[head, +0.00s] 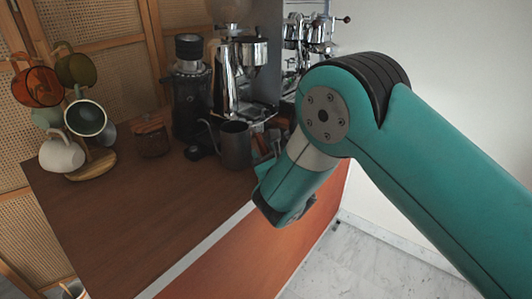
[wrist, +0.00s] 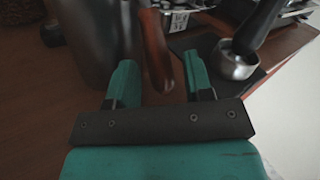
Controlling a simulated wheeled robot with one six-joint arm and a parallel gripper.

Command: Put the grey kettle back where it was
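The grey kettle (head: 236,147) stands upright on the brown counter, its thin spout pointing left in the head view. In the wrist view its dark body (wrist: 90,40) fills the upper left, and a brown handle (wrist: 155,52) hangs beside it. My gripper (wrist: 158,82) is open, with its two teal fingers spread to either side of the handle's lower end. I see a gap between the handle and each finger, so nothing is gripped. In the head view my arm hides the fingertips and part of the area right of the kettle.
A black grinder (head: 190,92) and a chrome espresso machine (head: 240,75) stand behind the kettle. A mug tree holds several mugs, including a white mug (head: 62,153), at left. A metal cup (wrist: 235,62) is close right of my gripper. The front-left counter (head: 150,215) is clear.

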